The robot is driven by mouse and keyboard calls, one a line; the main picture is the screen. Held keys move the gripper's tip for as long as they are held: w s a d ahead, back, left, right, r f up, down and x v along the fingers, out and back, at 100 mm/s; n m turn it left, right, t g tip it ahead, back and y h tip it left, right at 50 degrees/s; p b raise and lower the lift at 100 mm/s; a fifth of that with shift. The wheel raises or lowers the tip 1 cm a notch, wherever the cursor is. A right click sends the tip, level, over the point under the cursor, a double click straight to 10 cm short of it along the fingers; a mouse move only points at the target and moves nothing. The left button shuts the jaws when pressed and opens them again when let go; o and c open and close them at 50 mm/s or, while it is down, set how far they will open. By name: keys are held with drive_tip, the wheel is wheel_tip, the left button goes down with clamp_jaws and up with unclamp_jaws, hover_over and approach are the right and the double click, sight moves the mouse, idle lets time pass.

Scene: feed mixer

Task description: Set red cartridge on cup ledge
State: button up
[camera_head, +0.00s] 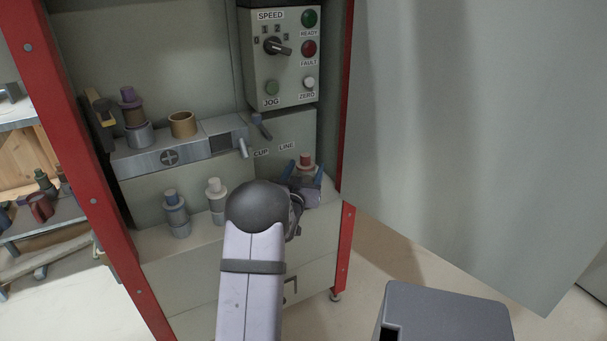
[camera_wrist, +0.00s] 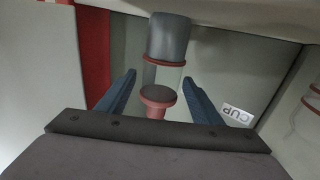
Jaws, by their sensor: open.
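The red cartridge (camera_head: 305,160) stands upright on the lower shelf at the right, its red knob showing above my gripper. In the wrist view it shows a red knob (camera_wrist: 158,97), a clear middle with a red ring and a grey end. My gripper (camera_head: 305,177) is open, with its blue fingers on either side of the cartridge; in the wrist view gaps show between it and both fingers (camera_wrist: 160,98). My gripper hides the cartridge's lower part in the head view. The metal ledge (camera_head: 190,148) is above and to the left, carrying a brass ring (camera_head: 183,124).
A purple-topped cartridge (camera_head: 131,105) stands at the ledge's left end. A blue-topped cartridge (camera_head: 175,213) and a white-topped one (camera_head: 215,200) stand on the lower shelf, left of my arm. Small levers (camera_head: 261,127) project near the ledge's right end, below the control panel (camera_head: 283,60).

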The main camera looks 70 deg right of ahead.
drive_tip(key=shift+r, duration=0.2)
drive_tip(key=a+p, duration=0.1)
drive_tip(key=a, duration=1.1)
drive_tip(key=shift+s, duration=0.45)
drive_tip(key=shift+w, duration=0.1)
